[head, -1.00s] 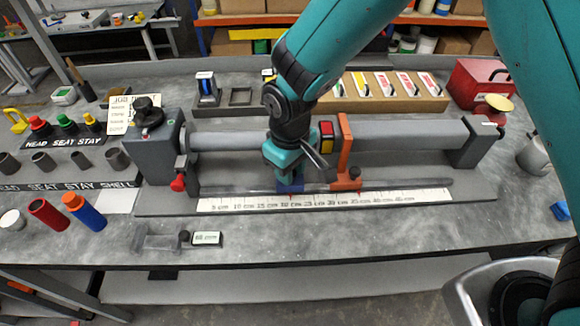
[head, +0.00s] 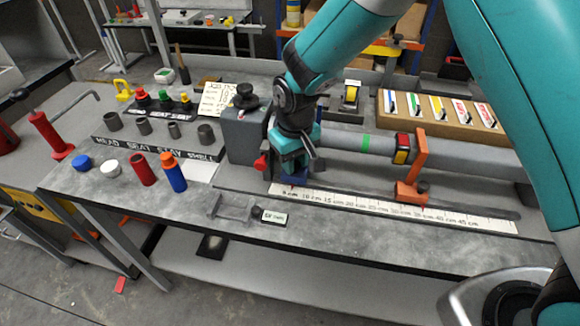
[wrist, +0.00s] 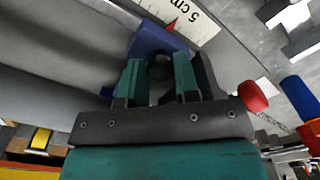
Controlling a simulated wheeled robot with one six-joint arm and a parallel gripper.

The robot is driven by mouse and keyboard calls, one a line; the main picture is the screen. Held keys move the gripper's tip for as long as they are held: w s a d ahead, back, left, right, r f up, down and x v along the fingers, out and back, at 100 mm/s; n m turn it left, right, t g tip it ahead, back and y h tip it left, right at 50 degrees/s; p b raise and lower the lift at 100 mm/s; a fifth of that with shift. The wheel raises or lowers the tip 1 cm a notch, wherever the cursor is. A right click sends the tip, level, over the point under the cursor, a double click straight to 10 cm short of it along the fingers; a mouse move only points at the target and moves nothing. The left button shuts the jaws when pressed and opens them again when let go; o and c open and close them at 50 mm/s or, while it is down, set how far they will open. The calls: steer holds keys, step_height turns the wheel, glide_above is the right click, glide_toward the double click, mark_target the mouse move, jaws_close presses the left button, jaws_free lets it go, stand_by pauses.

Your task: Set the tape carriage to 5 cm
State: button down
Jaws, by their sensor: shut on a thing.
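The tape carriage is a blue block (head: 292,179) on the rail in front of the grey tube, at the left end of the white scale (head: 380,208). In the wrist view the carriage (wrist: 152,40) has a red pointer (wrist: 171,27) touching the scale's edge beside the "5 cm" label (wrist: 203,20). My gripper (wrist: 158,78) is shut on the carriage's dark knob (wrist: 160,68), one teal finger on each side. In the head view my gripper (head: 291,160) hides most of the carriage.
An orange stop (head: 413,165) stands farther right on the rail. A red knob (head: 261,163) is close left of my gripper, on the grey end block (head: 243,135). A small grey fixture (head: 232,207) lies in front. Red and blue-orange cylinders (head: 172,172) stand at left.

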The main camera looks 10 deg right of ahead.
steer(key=shift+w+a+r, duration=0.1)
steer(key=shift+w+a, duration=0.05)
steer(key=shift+a, duration=0.1)
steer(key=c, duration=0.8)
jaws_free()
steer(key=shift+a, duration=0.15)
steer(key=shift+c, duration=0.2)
step_height(320, 180, up, 17)
steer(key=b, duration=0.2)
steer(key=shift+r, duration=0.2)
steer(key=shift+d, duration=0.2)
steer(key=s+d+r+n+y, duration=0.1)
steer(key=s+d+y, duration=0.1)
steer(key=s, duration=1)
steer(key=s+d+r+n+y, duration=0.1)
steer(key=s+d, duration=0.4)
steer(key=s, duration=0.7)
steer(key=shift+s+d+y, duration=0.15)
steer(key=shift+d+y, duration=0.1)
steer(key=shift+y, duration=0.35)
